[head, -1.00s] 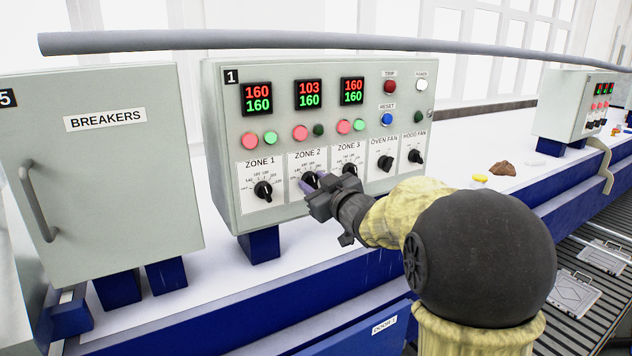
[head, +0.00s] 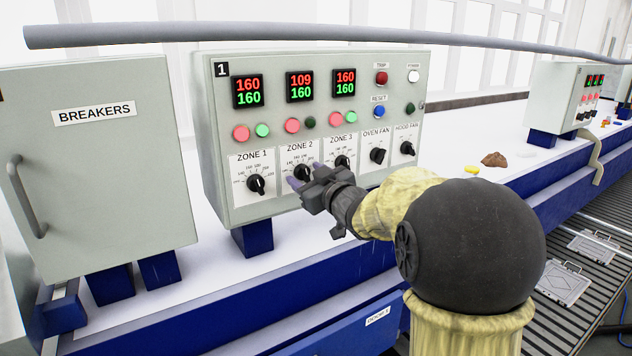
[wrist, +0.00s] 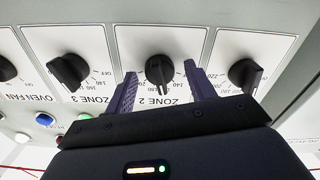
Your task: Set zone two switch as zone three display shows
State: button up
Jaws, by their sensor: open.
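The zone two switch (head: 303,172) is a black rotary knob on the grey panel, under the ZONE 2 label. In the wrist view, the zone two switch (wrist: 159,71) sits between my open fingers with a gap on each side. Its exact setting is hard to read. The zone three display (head: 344,82) shows red 160 over green 160.
The zone one knob (head: 256,184) and zone three knob (head: 342,161) flank the switch closely. Oven fan (head: 378,155) and hood fan (head: 407,148) knobs are farther right. A breakers cabinet (head: 100,170) stands left. A long grey pipe (head: 300,37) crosses above the panel.

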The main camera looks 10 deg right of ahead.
jog(key=shift+s, duration=0.15)
jog(key=b+v, duration=0.5)
jog(key=v, duration=1.2)
